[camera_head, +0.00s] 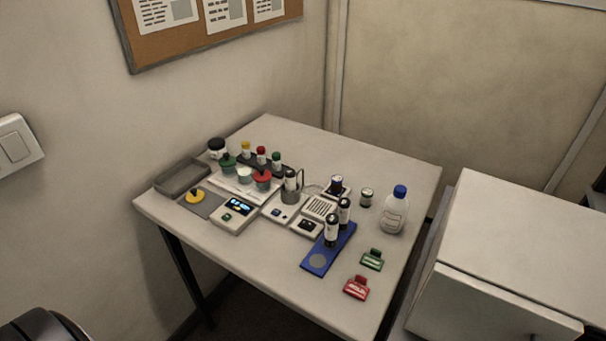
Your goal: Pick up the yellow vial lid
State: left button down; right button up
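A round yellow lid (195,197) with a small knob lies on a grey mat (212,209) at the left of the table. A small vial with a yellow cap (246,149) stands in a dark rack at the back. A green lid (228,160) and a red lid (262,177) of similar knobbed shape sit on or by a white tray behind the yellow lid; what lies under them is hard to tell. Neither of my grippers shows in the head view.
The table (300,143) also holds an empty grey tray (182,176), a device with a lit display (237,209), a blue holder (319,262) with dark vials, a blue-capped bottle (395,213), and green (372,260) and red (356,288) tags. The table's front left is clear.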

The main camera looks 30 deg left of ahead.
aim_at(195, 196)
jog(key=u, duration=1.25)
